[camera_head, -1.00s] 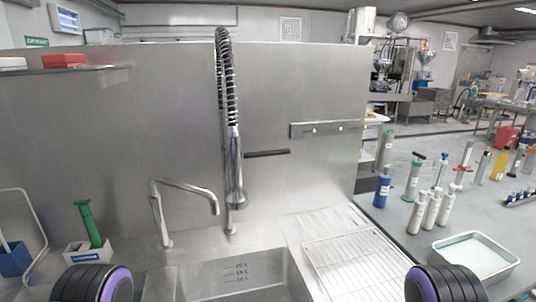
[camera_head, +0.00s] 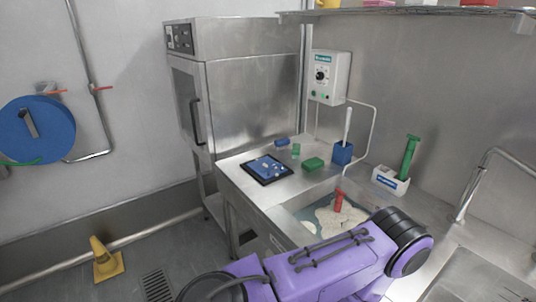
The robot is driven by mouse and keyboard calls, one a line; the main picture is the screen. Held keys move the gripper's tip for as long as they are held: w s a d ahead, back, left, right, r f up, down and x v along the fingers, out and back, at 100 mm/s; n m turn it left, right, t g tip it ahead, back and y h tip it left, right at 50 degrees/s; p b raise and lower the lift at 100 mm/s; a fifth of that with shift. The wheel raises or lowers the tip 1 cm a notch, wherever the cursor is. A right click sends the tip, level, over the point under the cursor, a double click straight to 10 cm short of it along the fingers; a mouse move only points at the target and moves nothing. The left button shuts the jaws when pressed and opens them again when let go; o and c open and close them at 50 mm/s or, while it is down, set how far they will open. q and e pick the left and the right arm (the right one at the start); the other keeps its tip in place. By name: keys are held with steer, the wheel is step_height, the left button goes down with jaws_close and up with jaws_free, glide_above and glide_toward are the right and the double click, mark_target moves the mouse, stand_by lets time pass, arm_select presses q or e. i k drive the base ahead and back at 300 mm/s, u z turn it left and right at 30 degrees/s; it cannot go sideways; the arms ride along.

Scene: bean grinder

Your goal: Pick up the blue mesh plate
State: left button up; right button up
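A flat blue plate with a dark rim (camera_head: 250,168) lies on the left end of the steel counter, with small pale and blue pieces on it. I cannot make out a mesh at this size. A large blue disc (camera_head: 30,140) with a grey handle is on the left wall; whether it has mesh is not visible. One purple arm of mine with black joints crosses the bottom of the view in front of the sink. Neither gripper shows, so their state is hidden.
The sink (camera_head: 290,207) holds cloudy water and a red-handled thing (camera_head: 339,200). A green block (camera_head: 313,164), a blue holder (camera_head: 342,153) and a white box with a green tool (camera_head: 409,158) stand behind. A steel cabinet (camera_head: 252,95) and yellow cone (camera_head: 104,260) are left.

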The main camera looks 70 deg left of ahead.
mark_target(266, 168)
steer(key=k, duration=0.2)
steer(key=z, duration=1.95)
steer(key=k, duration=1.9)
steer(key=u, duration=1.75)
